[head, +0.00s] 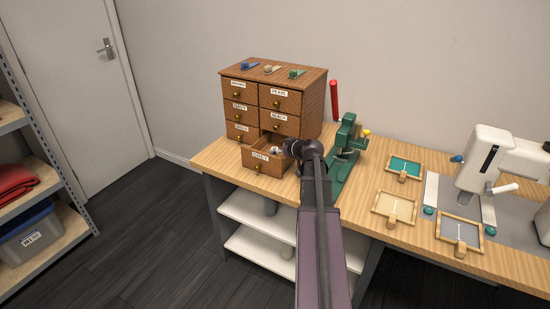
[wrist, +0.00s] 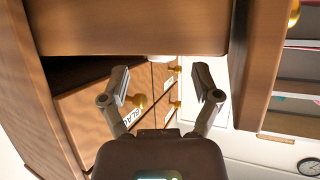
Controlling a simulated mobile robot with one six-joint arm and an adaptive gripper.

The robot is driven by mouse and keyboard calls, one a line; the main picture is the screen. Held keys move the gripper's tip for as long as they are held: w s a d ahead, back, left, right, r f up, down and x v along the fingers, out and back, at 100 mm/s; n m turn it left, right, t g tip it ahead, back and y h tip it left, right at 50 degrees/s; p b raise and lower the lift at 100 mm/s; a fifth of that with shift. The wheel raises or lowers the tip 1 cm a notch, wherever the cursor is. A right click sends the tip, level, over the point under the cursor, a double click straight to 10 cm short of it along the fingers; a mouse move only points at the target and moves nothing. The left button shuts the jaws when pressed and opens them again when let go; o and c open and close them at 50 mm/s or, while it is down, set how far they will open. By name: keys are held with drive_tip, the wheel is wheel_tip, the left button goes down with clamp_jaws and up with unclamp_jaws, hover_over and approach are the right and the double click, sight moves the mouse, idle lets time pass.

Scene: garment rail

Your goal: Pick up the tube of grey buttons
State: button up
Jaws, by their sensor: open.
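My gripper (head: 288,147) is at the right side of the open drawer. In the wrist view my gripper (wrist: 162,80) is open, with its two fingers spread and nothing seen held between them. A wooden panel (wrist: 125,28) crosses the top of that view, close to the fingers.
On the cabinet (head: 314,105) lie small items with blue (head: 242,66), tan (head: 268,69) and green (head: 293,74) parts. A green press (head: 345,150) and a red upright rod (head: 334,98) stand to the right. Framed trays (head: 395,207) and a white machine (head: 490,160) are farther right.

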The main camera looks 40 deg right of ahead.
sight(274, 148)
drive_tip(key=shift+b+x, duration=0.5)
drive_tip(key=shift+x, duration=1.05)
drive_tip(key=shift+a, duration=0.1)
clamp_jaws()
